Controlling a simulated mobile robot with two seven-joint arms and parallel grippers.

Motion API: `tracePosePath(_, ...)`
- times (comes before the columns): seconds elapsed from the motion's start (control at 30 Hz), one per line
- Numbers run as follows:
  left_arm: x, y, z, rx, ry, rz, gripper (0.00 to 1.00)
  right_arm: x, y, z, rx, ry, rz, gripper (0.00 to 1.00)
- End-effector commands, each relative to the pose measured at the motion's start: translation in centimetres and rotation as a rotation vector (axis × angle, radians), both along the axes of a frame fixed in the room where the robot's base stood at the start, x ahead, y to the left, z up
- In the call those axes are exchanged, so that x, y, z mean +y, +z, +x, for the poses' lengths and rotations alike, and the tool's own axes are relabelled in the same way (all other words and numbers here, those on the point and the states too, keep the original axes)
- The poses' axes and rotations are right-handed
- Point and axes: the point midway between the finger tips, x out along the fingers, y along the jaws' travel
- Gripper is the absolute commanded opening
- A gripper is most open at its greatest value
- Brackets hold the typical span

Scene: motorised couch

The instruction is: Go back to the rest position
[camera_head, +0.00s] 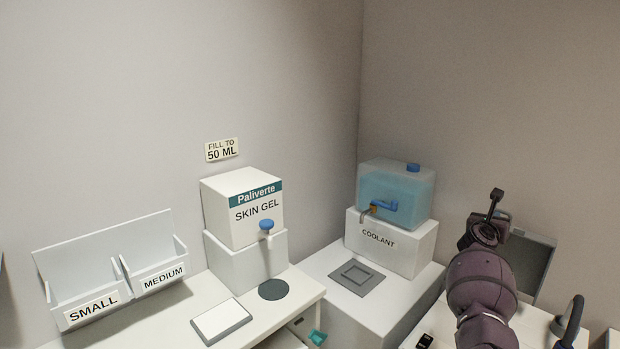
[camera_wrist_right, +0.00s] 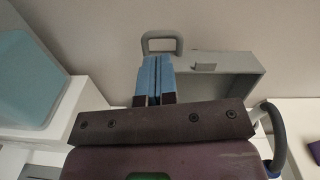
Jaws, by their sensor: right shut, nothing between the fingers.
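My right arm rises from the lower right of the head view. Part of a grey panel (camera_head: 530,260) also shows behind my arm in the head view. My left gripper is not in view.
A blue coolant tank (camera_head: 395,190) sits on a white stand left of my right arm. A dark curved handle (camera_head: 572,322) stands close right of my arm.

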Motion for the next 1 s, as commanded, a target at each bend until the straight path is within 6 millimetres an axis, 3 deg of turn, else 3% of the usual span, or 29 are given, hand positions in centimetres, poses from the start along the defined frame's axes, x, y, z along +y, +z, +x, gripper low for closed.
tracePosePath(0.07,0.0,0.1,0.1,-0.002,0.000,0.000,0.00,0.1,1.7,0.2,0.073,0.029,-0.153,0.00)
tracePosePath(0.13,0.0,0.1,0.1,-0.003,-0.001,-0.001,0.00,0.7,4.8,0.4,0.140,0.051,-0.344,0.00)
tracePosePath(0.2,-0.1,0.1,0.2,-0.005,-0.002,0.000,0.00,1.9,8.0,0.7,0.199,0.065,-0.539,0.00)
tracePosePath(0.3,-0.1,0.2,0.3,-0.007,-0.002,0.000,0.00,3.7,11.3,0.4,0.299,0.068,-0.818,0.00)
tracePosePath(0.47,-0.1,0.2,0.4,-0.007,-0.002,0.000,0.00,7.3,12.2,-1.1,0.516,0.055,-1.282,0.00)
tracePosePath(0.67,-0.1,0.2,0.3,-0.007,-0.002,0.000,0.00,12.4,7.7,-4.5,0.824,0.044,-1.844,0.00)
tracePosePath(1.0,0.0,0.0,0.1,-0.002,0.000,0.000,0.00,19.0,-4.3,-13.0,1.169,0.103,-2.490,0.00)
